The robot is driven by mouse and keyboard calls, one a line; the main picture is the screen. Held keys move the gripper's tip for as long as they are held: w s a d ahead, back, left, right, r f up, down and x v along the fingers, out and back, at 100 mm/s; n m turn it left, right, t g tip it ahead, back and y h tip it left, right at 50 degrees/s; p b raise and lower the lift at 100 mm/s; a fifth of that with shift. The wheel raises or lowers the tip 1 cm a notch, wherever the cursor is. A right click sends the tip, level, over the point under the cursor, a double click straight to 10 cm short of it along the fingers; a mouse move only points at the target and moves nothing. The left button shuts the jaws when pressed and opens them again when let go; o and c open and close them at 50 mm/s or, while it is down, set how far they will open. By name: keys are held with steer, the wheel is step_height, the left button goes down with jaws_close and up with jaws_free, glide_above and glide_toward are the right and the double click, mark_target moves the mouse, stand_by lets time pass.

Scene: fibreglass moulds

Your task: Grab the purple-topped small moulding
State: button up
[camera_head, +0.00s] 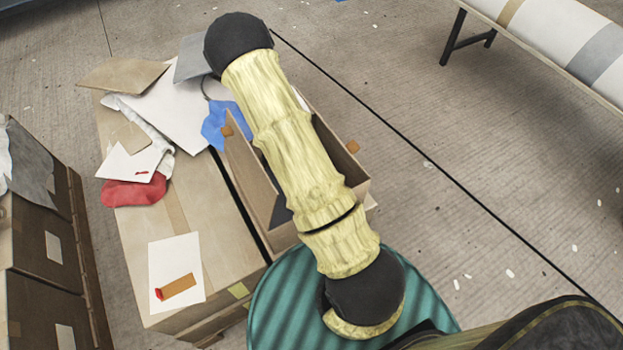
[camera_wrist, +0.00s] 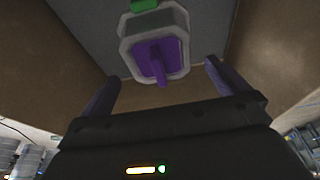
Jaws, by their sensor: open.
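The small moulding (camera_wrist: 157,58) shows in the wrist view, at the top middle. It is a pale grey block with a purple top that has a raised purple ridge and a bit of green at its far edge. It lies on a dark grey floor inside a cardboard box. My gripper (camera_wrist: 162,82) is open, one dark purplish finger on each side, with the moulding ahead and between them, not held. In the head view my arm covers the gripper and the moulding.
The open box (camera_head: 262,180) has brown cardboard walls (camera_wrist: 270,50) close on both sides of my gripper. Beside it stands a closed carton (camera_head: 145,235) with papers, a red cloth (camera_head: 134,192) and a blue cloth (camera_head: 213,127). A teal ribbed round thing (camera_head: 285,300) is near my arm.

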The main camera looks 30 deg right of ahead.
steer(key=shift+x, duration=1)
steer(key=x, duration=0.5)
steer(key=shift+s+d, duration=0.2)
steer(key=shift+a, duration=0.15)
steer(key=shift+c, duration=0.4)
steer(key=c, duration=0.8)
step_height(320, 180, up, 10)
